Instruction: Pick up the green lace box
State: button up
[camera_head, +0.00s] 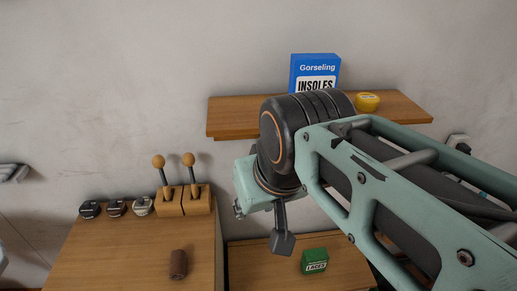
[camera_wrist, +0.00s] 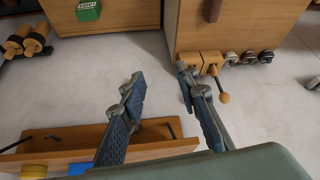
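The green lace box (camera_head: 315,260) sits on the lower wooden surface to the right of the taller wooden cabinet in the head view. It also shows at the top left of the wrist view (camera_wrist: 88,10), upside down there. My gripper (camera_wrist: 160,75) is open, with its two fingers spread apart and nothing between them. The gap faces the pale wall, and the box is well away from the fingers. In the head view my arm hides most of the gripper.
A wall shelf (camera_head: 230,118) holds a blue insoles box (camera_head: 315,72) and a yellow tin (camera_head: 366,102). The taller cabinet (camera_head: 130,250) carries a wooden block with two ball-topped levers (camera_head: 183,203), several small round items (camera_head: 116,208) and a brown cylinder (camera_head: 178,264).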

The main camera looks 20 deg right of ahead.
aim_at(316, 260)
jog(key=z, duration=1.2)
